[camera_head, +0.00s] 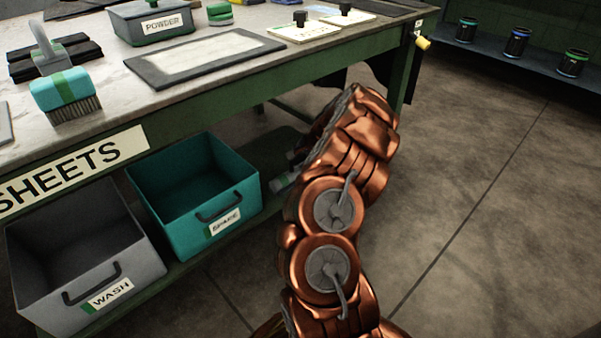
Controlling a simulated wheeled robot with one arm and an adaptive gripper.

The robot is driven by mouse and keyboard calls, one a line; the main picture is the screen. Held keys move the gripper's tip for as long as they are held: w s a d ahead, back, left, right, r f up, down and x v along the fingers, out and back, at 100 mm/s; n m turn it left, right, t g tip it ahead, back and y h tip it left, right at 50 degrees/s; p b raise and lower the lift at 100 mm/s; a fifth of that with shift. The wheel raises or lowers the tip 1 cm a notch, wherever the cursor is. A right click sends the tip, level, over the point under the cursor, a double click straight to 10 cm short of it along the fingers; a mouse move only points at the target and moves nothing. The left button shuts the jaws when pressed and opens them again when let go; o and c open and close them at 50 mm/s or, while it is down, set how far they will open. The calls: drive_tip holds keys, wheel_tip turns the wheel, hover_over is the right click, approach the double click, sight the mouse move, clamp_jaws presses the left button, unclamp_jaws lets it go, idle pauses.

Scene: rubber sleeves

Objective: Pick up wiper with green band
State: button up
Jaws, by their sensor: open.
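A brush-like tool with a teal head, a green band across it, dark bristles and a grey handle (64,89) stands on the table at the left, near its front edge. It is the only handled tool with a green band that I can make out, and its bristles face down. My copper arm rises through the middle of the view, in front of the table and right of the tool. My gripper does not show, and nothing touches the tool.
On the table (190,104) are a framed pale sheet (205,55), a grey POWDER box (150,20) and black slabs (55,58). Below are a grey WASH bin (75,250) and a teal SPARE bin (195,185). Cans stand on a shelf (500,58) at right; the right floor is clear.

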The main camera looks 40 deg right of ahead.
clamp_jaws()
idle(0.6)
